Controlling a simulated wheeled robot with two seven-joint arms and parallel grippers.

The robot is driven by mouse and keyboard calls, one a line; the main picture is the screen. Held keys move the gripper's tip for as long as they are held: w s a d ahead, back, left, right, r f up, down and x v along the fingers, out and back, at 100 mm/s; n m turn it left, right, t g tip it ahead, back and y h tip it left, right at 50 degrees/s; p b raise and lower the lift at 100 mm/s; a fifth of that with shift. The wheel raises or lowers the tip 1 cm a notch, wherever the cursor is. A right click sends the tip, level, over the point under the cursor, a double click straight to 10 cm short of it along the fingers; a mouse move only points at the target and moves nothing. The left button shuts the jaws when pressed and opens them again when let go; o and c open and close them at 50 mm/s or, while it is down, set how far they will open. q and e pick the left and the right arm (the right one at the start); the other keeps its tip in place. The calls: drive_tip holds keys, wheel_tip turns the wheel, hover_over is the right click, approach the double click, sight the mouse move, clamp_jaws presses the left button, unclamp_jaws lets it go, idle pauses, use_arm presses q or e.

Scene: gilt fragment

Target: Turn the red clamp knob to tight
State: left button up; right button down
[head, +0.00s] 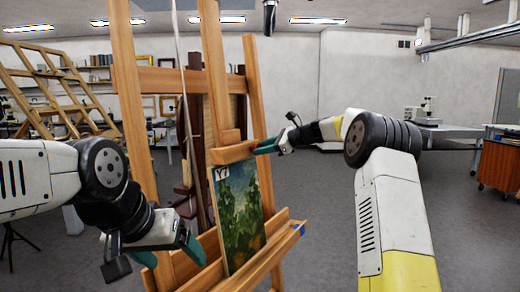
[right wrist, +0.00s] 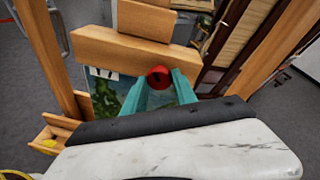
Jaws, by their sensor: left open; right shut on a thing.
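The red clamp knob (right wrist: 158,77) sits on the wooden clamp bar (right wrist: 130,50) of the easel, just above the painting. My right gripper (right wrist: 160,80) is shut on the knob, one teal finger on each side of it. In the head view my right gripper (head: 263,147) reaches the bar from the right and largely hides the knob. The green landscape painting (head: 238,215), with a white label at its top left corner, stands below the bar. My left gripper (head: 172,260) is open and empty, low at the left near the easel's lower ledge.
The wooden easel (head: 128,100) stands in the middle, its ledge (head: 262,262) jutting forward below the painting. A table (head: 450,130) and an orange cabinet (head: 498,165) stand at the right. The floor between is clear.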

drive_tip(key=m, duration=0.2)
drive_tip(key=m+y, duration=0.1)
drive_tip(key=m, duration=0.2)
drive_tip(key=shift+w+d+f+m+g, duration=0.1)
drive_tip(key=shift+f+m+g, duration=0.05)
drive_tip(key=shift+m+g, duration=0.2)
drive_tip(key=shift+g+y, duration=0.25)
drive_tip(key=shift+y, duration=0.05)
drive_tip(key=c, duration=1)
unclamp_jaws()
drive_tip(key=v, duration=0.7)
drive_tip(key=shift+s+d, duration=0.25)
drive_tip(key=shift+d, duration=0.05)
